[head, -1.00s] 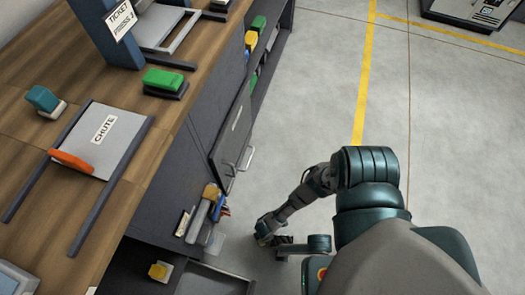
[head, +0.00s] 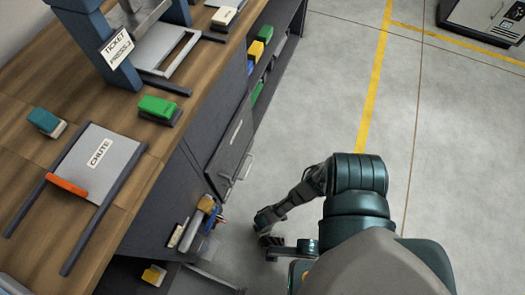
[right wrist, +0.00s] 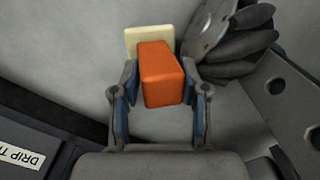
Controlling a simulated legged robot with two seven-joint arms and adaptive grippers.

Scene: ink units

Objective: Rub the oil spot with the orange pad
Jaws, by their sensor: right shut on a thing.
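My right gripper (right wrist: 159,72) is shut on the orange pad (right wrist: 160,75), an orange block with a cream-coloured slab at its far end, in the right wrist view. The block sits between the two fingertips, over a grey surface. In the head view my right arm reaches down beside the bench, low over the floor; the pad cannot be made out there. I see no oil spot in either view. My left gripper is not in view.
The wooden bench holds a chute plate (head: 90,180) with an orange bar (head: 67,185), a teal block (head: 46,121), a green block (head: 157,106) and the ticket press (head: 85,50). Tools (head: 200,220) hang on its side. A part-read "DRIP" label (right wrist: 20,158) shows lower left.

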